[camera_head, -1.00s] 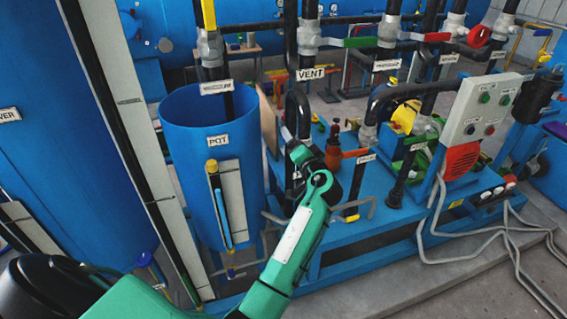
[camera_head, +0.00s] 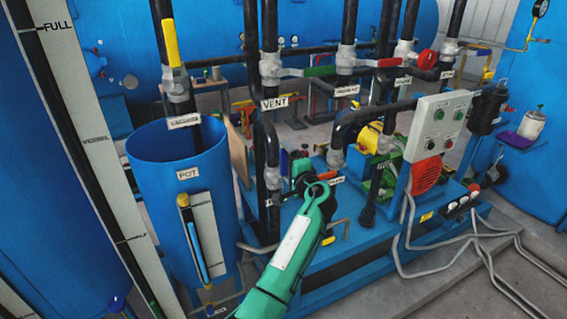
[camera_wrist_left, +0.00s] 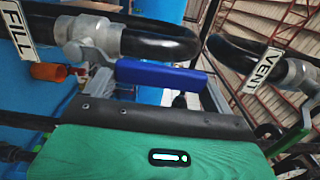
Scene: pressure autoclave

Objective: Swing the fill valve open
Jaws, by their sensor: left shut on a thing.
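In the left wrist view the FILL label (camera_wrist_left: 17,30) hangs on a black pipe at the upper left. Beside it is a grey valve body (camera_wrist_left: 95,37) with a blue lever (camera_wrist_left: 160,75) lying across the picture to the right. My left gripper (camera_wrist_left: 158,92) is at this lever and shut on it; its green and black body hides the lower part of the view. In the head view my left gripper (camera_head: 308,186) is among the pipes right of the pot, and the lever is mostly hidden behind it. My right gripper is not in view.
The blue pot (camera_head: 150,165) stands left of my arm. The VENT label (camera_head: 275,103) marks a pipe above the gripper. Hoses (camera_head: 430,270) lie on the floor.

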